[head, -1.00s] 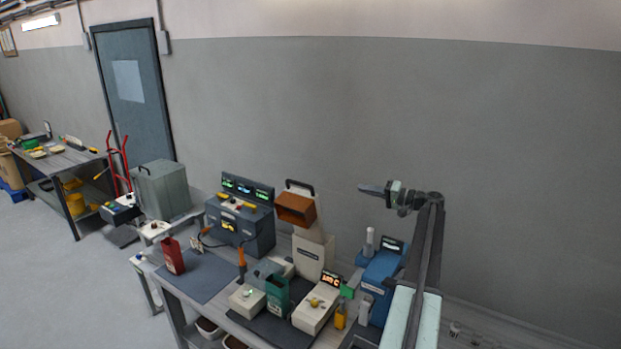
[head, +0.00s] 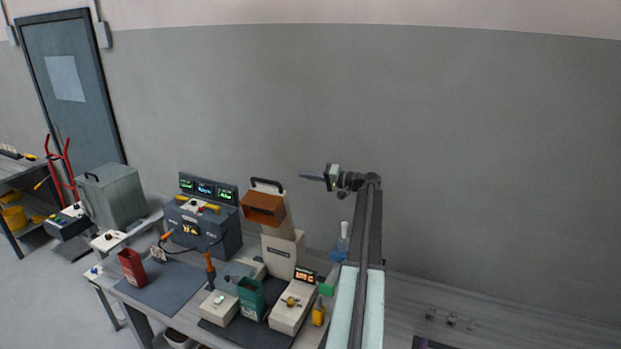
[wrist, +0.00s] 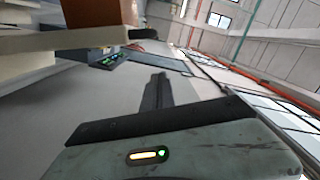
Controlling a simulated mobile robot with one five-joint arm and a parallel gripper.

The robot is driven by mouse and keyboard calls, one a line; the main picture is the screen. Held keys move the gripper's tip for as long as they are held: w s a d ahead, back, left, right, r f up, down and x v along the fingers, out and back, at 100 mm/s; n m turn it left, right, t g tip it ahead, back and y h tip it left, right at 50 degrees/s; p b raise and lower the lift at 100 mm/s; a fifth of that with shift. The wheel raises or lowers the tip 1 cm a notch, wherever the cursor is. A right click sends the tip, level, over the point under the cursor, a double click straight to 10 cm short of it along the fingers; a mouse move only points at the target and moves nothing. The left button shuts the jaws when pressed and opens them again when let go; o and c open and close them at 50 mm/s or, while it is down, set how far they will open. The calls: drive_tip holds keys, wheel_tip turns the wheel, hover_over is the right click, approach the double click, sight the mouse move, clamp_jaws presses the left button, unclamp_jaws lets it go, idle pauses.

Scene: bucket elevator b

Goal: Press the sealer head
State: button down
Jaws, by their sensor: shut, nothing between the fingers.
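No part is clearly marked as the sealer head, so I cannot tell for certain which one it is. A beige upright machine (head: 281,257) stands at the back of the bench, with an orange-brown box-shaped part (head: 263,208) and a black handle (head: 268,184) at its top. My gripper (head: 312,176) is raised, points left in the head view, and appears above and right of the brown part, apart from it. Its dark fingers (wrist: 156,92) are together and empty in the wrist view. A clear bottle-like object (head: 343,240) shows behind my arm, which hides what is around it.
The bench holds a dark console (head: 208,225) with green displays, a red container (head: 132,267), a green container (head: 251,297), a low beige unit (head: 292,305) with a lit display, and a yellow bottle (head: 318,312). The wall (head: 480,150) is bare behind the arm.

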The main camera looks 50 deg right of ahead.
drive_tip(key=w+a+f+b, duration=0.1)
drive_tip(key=w+a+f, duration=0.1)
drive_tip(key=w+a, duration=0.3)
drive_tip(key=shift+w+b, duration=0.15)
drive_tip(key=shift+b, duration=0.25)
drive_tip(key=shift+a+r, duration=0.1)
drive_tip(key=shift+a, duration=0.05)
